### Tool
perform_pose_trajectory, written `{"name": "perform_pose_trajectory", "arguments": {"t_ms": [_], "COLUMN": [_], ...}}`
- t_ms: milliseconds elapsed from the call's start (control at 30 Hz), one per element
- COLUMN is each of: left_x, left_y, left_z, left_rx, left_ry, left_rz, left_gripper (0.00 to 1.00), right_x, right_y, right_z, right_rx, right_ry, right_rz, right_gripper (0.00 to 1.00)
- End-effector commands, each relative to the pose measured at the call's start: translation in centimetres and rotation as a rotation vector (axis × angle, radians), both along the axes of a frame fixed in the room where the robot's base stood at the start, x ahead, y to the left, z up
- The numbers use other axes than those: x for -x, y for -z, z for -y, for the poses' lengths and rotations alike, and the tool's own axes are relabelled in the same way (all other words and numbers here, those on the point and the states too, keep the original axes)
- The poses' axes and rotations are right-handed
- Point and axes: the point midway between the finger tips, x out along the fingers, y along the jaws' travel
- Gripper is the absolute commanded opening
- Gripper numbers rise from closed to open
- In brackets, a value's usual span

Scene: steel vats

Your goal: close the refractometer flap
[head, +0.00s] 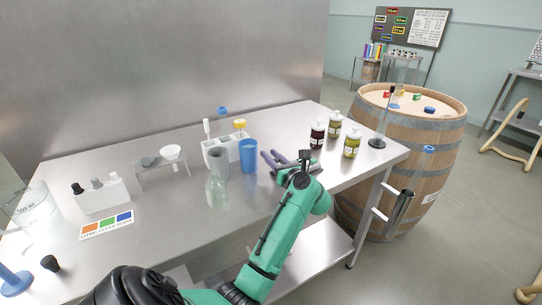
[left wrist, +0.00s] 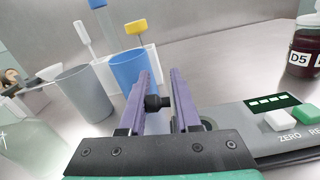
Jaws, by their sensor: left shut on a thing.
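The grey refractometer (left wrist: 262,128) shows at the right of the left wrist view, with a small green-lit display and ZERO and READ-like buttons. In the head view it is mostly hidden behind my left gripper (head: 285,158). In the left wrist view my left gripper (left wrist: 160,80) has its purple fingers closed around a small black knob (left wrist: 155,103). Whether the knob belongs to the flap, and how far the flap is tilted, I cannot tell. My right gripper is not in view.
A blue cup (head: 248,155) and a grey cup (head: 219,165) stand close left of the gripper, before a white rack (head: 215,152). A glass flask (head: 216,191) stands nearer. Several labelled bottles (head: 317,135) stand to the right.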

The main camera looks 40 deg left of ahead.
Motion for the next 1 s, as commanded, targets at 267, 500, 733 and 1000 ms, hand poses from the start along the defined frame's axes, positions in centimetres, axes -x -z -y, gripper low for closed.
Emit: {"name": "perform_pose_trajectory", "arguments": {"t_ms": [267,500,733,1000], "left_x": [0.0,-0.3,-0.9,-1.6], "left_y": [0.0,-0.1,-0.1,0.1], "left_z": [-0.1,0.0,0.2,0.5], "left_rx": [-0.002,-0.024,-0.067,-0.125], "left_ry": [-0.002,-0.004,-0.003,-0.004], "left_rz": [-0.012,-0.093,-0.244,-0.434], "left_gripper": [0.00,0.00,0.00,0.00], "right_x": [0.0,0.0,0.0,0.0], "right_y": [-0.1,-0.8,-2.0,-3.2], "right_z": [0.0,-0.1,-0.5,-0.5], "right_rx": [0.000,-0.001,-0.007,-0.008], "right_ry": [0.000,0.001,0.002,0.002], "right_rz": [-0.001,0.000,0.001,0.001], "right_gripper": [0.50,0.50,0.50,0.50]}}
